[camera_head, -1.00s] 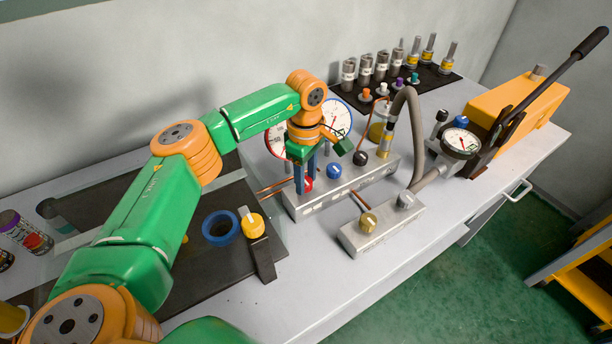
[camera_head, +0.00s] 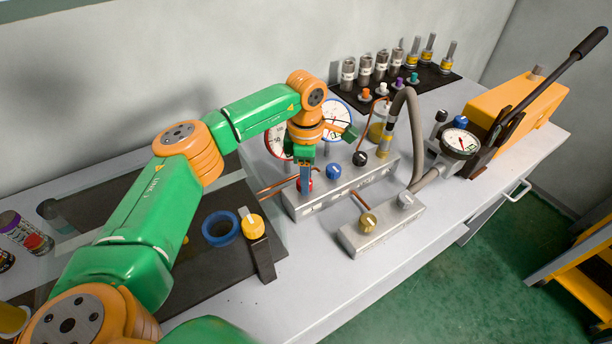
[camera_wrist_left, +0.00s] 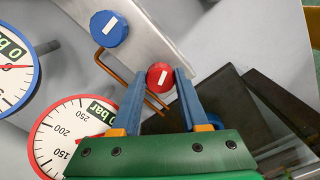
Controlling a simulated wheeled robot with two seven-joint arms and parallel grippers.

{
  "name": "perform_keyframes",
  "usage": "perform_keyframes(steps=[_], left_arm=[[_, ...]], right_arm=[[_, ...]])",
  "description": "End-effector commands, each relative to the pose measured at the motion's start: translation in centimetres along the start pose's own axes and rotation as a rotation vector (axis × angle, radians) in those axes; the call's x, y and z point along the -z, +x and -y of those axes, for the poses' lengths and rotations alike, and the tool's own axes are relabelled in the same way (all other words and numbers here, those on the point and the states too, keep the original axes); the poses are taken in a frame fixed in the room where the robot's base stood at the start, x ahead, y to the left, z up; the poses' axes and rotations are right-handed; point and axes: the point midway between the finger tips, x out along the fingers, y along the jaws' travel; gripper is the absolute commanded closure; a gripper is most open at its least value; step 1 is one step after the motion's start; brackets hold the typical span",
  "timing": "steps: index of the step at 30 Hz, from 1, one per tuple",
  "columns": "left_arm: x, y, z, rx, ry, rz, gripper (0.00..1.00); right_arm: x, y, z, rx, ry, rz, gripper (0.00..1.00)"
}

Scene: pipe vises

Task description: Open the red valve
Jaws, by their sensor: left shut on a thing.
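The red valve knob (camera_wrist_left: 160,77) shows between the two blue fingers of my left gripper (camera_wrist_left: 159,85) in the left wrist view. It has a white bar mark on its face. In the head view the knob (camera_head: 307,185) is partly hidden behind the fingers of my left gripper (camera_head: 305,181), which point down onto it. The left gripper is shut on the red knob. The knob sits at the left end of a grey metal manifold block (camera_head: 335,197). My right gripper is not in view.
A blue knob (camera_head: 333,171) and a black knob (camera_head: 359,158) stand on the same block. A red-rimmed gauge (camera_head: 277,140) and a blue-rimmed gauge (camera_head: 337,118) stand behind. A grey hose (camera_head: 414,130) arches at the right. Copper pipes run near the red knob.

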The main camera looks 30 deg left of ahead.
Motion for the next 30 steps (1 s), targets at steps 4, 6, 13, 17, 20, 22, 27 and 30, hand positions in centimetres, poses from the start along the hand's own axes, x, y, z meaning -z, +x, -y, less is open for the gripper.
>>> perform_keyframes(steps=[4, 6, 13, 17, 20, 22, 27, 30], left_arm=[[-0.01, -0.06, -0.06, -0.001, -0.135, 0.001, 1.00], [-0.01, -0.06, -0.09, -0.001, -0.201, 0.001, 1.00], [0.02, -0.07, -0.17, -0.001, -0.419, 0.000, 1.00], [0.05, -0.08, -0.22, -0.002, -0.541, 0.000, 1.00], [0.07, -0.08, -0.25, -0.002, -0.630, 0.000, 1.00], [0.09, -0.09, -0.27, -0.002, -0.688, 0.001, 1.00], [0.12, -0.10, -0.30, -0.002, -0.809, 0.001, 1.00], [0.13, -0.09, -0.32, -0.002, -0.866, 0.001, 1.00]], right_arm=[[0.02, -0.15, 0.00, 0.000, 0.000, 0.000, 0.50], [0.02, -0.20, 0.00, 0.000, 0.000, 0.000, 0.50], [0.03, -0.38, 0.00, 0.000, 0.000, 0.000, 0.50], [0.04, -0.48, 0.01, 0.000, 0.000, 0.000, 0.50], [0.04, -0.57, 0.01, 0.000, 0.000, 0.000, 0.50], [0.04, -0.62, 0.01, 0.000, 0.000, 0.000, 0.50], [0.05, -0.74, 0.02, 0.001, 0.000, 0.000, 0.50], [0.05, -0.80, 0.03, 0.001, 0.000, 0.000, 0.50]])
